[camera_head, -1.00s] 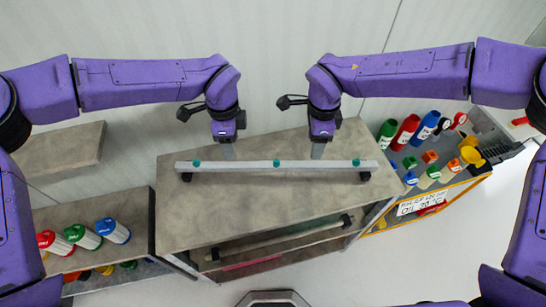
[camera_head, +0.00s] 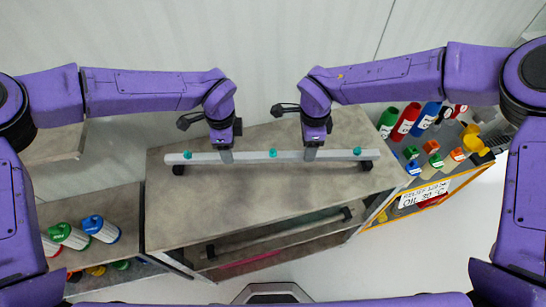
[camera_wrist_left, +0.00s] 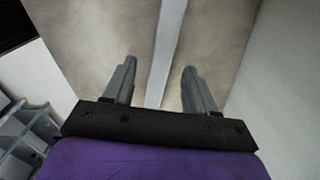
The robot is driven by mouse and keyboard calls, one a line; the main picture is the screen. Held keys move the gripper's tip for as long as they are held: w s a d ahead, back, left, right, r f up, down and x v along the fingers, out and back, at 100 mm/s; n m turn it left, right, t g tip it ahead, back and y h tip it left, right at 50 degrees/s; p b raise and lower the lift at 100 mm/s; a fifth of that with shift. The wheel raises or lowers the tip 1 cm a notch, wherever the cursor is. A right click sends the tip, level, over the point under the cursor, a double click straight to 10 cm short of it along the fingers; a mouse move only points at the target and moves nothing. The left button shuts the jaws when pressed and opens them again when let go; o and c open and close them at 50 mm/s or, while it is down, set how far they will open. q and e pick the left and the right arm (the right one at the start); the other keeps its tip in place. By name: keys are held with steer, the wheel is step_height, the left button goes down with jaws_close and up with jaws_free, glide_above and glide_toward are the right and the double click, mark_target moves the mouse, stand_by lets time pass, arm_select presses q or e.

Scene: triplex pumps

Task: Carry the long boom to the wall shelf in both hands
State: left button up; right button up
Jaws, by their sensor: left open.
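The long boom (camera_head: 265,156) is a straight pale grey bar with three teal knobs, lying on black feet on the bench top. My left gripper (camera_head: 226,156) is at the boom left of its middle. In the left wrist view the open fingers (camera_wrist_left: 155,88) stand on either side of the boom (camera_wrist_left: 168,45), with gaps showing. My right gripper (camera_head: 311,154) is at the boom right of its middle; its finger gap is too small to judge. The wall shelf (camera_head: 55,147) is a grey-brown slab at the left, partly hidden by my left arm.
The bench top (camera_head: 220,205) is otherwise clear. A second bar (camera_head: 280,236) lies on the level below. A lower left shelf (camera_head: 115,200) holds several capped bottles. At right, an orange-edged stand (camera_head: 440,185) carries bottles and small coloured parts. The wall is close behind.

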arm_select(q)
step_height(320, 180, down, 5)
steer(key=shift+w+r, duration=0.1)
steer(key=shift+w, duration=0.05)
arm_select(e)
step_height(320, 180, down, 5)
steer(key=shift+w+r, duration=0.1)
steer(key=shift+w, duration=0.05)
arm_select(q)
steer(key=shift+f, duration=0.75)
arm_select(e)
steer(key=shift+f, duration=0.75)
arm_select(q)
jaws_close()
arm_select(e)
jaws_close()
